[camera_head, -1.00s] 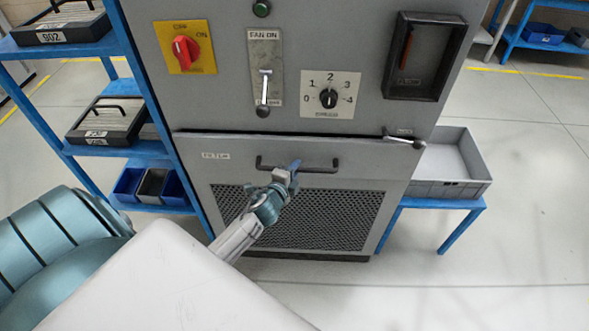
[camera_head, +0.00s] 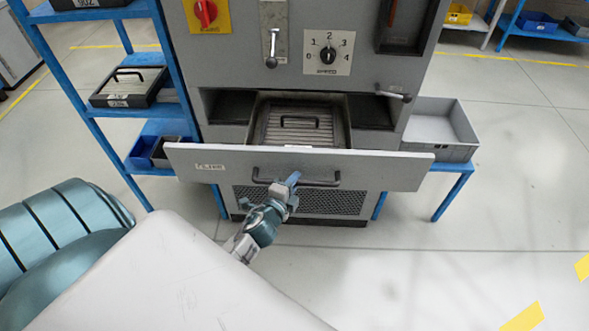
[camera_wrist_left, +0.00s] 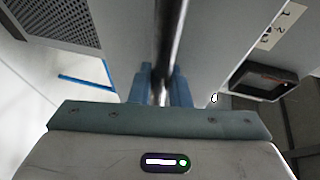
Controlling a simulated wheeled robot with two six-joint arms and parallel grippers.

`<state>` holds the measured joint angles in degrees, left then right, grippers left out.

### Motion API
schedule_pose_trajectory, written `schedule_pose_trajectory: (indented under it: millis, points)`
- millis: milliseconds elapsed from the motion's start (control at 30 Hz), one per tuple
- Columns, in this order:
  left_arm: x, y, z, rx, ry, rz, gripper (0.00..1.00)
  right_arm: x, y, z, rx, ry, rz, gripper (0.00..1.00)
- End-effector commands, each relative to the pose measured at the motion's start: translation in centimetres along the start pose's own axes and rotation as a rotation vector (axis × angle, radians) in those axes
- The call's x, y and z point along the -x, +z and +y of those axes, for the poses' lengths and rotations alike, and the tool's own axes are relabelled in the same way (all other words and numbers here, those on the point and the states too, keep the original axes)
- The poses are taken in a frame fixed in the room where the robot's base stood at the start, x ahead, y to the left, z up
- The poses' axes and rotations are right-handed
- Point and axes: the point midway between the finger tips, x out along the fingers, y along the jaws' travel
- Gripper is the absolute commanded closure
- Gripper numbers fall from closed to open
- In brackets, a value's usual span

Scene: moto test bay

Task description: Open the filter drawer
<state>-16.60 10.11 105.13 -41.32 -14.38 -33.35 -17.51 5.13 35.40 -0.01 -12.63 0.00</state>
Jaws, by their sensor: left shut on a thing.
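The filter drawer (camera_head: 375,169) of the grey cabinet is pulled out, with its wide front panel standing well clear of the cabinet face. Inside it lies a ribbed filter cassette (camera_head: 297,123) with a dark handle on top. In the left wrist view the dark handle bar (camera_wrist_left: 169,40) runs between my two blue fingers (camera_wrist_left: 160,86). My right gripper is not in view.
Above the drawer are a red switch (camera_head: 205,12), a lever (camera_head: 272,48) and a dial (camera_head: 327,55). A latch lever (camera_head: 394,95) sits at the opening's upper right. A blue shelf rack (camera_head: 65,110) stands left, a grey tray (camera_head: 440,151) right. Floor in front is open.

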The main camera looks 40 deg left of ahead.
Motion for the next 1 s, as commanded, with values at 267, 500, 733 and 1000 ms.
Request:
schedule_pose_trajectory:
  millis: [267,500,733,1000]
  points:
    - [3.6,-1.5,0.7,0.000,-0.003,0.001,1.00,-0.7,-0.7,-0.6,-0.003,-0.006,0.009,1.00]
    - [4.9,-2.1,0.9,-0.001,-0.004,0.002,1.00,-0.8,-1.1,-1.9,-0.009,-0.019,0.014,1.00]
    - [5.0,-2.1,0.9,-0.002,-0.004,0.002,1.00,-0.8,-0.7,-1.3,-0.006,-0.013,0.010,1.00]
    - [5.0,-2.1,0.9,-0.002,-0.004,0.002,0.64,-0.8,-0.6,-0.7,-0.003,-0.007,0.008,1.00]
